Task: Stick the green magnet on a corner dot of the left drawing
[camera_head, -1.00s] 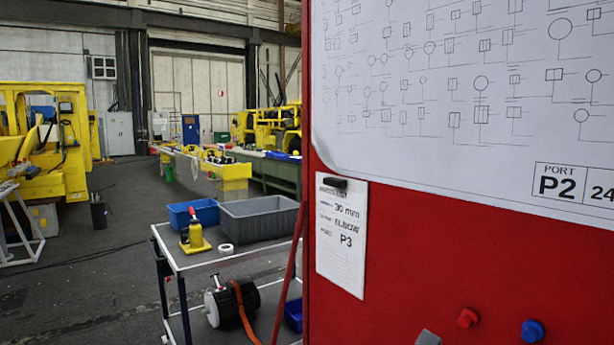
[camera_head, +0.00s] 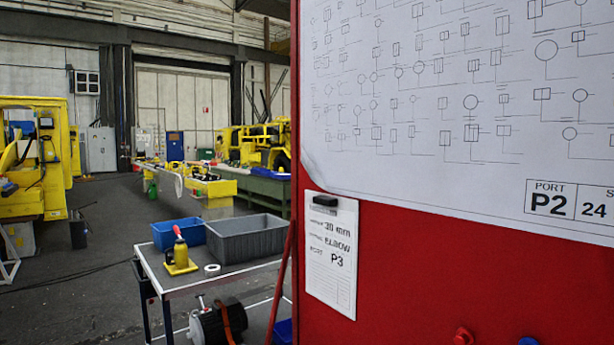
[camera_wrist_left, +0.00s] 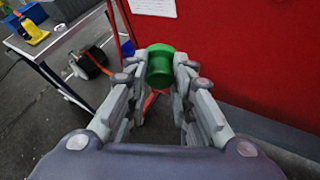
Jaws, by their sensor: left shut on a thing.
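The green magnet (camera_wrist_left: 160,68) is between the fingertips of my left gripper (camera_wrist_left: 160,75) in the left wrist view. The gripper is shut on it, in front of the lower edge of the red board. The left drawing (camera_head: 450,90) is a white sheet of line symbols on the red board (camera_head: 420,285) in the head view, marked "PORT P2" at its lower right. Its lower left corner is curled and I see no dot there. Neither gripper shows in the head view.
A note card (camera_head: 331,255) hangs under a black magnet (camera_head: 325,200). A red magnet (camera_head: 463,336) and a blue magnet (camera_head: 528,341) are low on the board.

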